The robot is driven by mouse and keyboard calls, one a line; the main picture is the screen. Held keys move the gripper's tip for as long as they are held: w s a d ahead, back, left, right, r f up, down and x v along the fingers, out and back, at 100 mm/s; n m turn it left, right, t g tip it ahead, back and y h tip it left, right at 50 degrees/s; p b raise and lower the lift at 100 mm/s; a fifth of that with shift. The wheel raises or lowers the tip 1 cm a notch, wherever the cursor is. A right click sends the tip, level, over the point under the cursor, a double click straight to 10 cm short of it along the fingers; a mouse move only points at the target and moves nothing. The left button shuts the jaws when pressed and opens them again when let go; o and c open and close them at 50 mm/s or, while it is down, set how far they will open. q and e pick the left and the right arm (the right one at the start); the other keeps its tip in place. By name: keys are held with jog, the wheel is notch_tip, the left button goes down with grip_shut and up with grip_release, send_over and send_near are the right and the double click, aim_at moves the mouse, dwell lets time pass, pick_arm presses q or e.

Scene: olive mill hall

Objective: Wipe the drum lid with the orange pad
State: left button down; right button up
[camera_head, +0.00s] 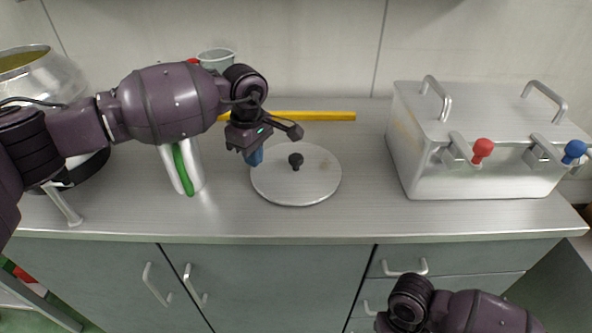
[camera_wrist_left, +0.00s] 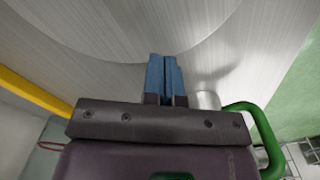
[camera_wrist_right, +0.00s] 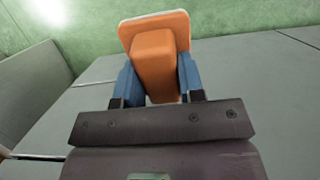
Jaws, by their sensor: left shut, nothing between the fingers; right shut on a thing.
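The drum lid (camera_head: 318,183) is a round, pale metal disc with a black knob (camera_head: 296,160), lying flat on the counter in the head view. Its edge also shows in the left wrist view (camera_wrist_left: 140,30). My left gripper (camera_head: 256,157) is above the lid's left edge, its blue fingers shut with nothing between them; they also show in the left wrist view (camera_wrist_left: 165,75). The orange pad (camera_wrist_right: 153,62), with a pale face at its far side, is held between the blue fingers of my right gripper (camera_wrist_right: 156,82). The pad and right fingers are hidden in the head view.
A metal box (camera_head: 470,165) with red and blue knobs stands right of the lid. A yellow bar (camera_head: 315,116) lies behind the lid. A metal jug with a green handle (camera_head: 183,168) stands left. The counter (camera_head: 365,170) is clear between lid and box.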

pick_arm(q)
jog(key=shift+f, duration=0.85)
pick_arm(e)
jog(key=shift+s+f, duration=0.15)
jog(key=shift+f, duration=0.25)
pick_arm(q)
jog(key=shift+r, duration=0.2)
pick_arm(e)
jog(key=shift+r, duration=0.1)
